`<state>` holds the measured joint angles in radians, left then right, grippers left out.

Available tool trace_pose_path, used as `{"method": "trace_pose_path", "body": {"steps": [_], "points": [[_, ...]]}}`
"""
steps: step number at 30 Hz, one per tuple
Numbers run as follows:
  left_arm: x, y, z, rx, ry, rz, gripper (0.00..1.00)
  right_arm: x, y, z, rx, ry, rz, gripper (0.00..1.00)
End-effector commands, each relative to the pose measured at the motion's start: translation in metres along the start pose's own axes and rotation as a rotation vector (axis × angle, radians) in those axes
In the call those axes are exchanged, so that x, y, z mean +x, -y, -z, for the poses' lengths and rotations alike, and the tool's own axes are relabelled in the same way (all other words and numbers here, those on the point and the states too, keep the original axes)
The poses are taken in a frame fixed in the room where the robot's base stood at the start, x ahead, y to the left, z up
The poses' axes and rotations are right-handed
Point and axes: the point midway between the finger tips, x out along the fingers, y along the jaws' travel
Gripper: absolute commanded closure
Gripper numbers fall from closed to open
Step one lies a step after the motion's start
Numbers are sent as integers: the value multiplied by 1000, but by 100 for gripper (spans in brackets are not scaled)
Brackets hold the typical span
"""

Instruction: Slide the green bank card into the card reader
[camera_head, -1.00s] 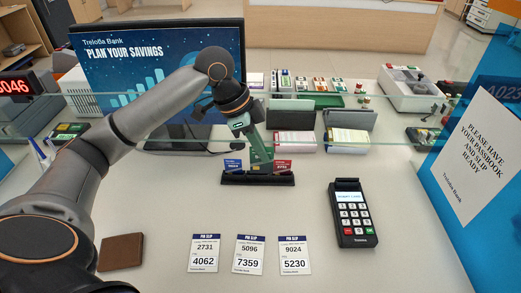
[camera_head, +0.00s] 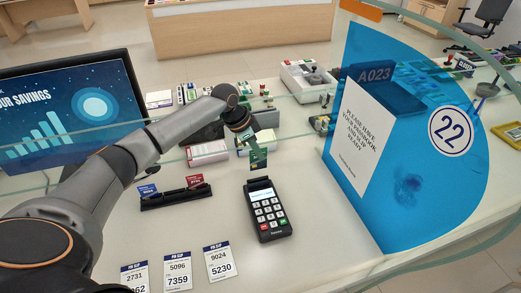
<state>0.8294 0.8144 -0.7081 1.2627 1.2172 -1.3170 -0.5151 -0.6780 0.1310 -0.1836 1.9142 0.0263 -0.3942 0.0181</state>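The green bank card (camera_head: 258,159) hangs upright below my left gripper (camera_head: 249,142), which is shut on its upper part. The dark card reader (camera_head: 268,211), with a lit screen and white keys, stands on the counter. In the picture the card appears just above the reader's far, top end, with a small gap between them. The reader's slot is too small to make out. My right gripper is not in view.
A black card rack (camera_head: 174,199) holds a blue card (camera_head: 147,189) and a red card (camera_head: 194,181). PIN slips (camera_head: 220,262) lie in front. A glass screen crosses behind, and a blue panel (camera_head: 408,170) stands to the right.

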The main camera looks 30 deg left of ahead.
Motion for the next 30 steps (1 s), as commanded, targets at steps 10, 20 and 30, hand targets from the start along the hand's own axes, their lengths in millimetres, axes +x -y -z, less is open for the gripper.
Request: {"method": "trace_pose_path", "body": {"steps": [10,20,30], "points": [[10,0,-4,0,0,-1,100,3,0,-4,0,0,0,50],[26,0,-11,1,0,0,100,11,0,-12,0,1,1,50],[39,0,-16,1,0,1,100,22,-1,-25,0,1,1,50]]}}
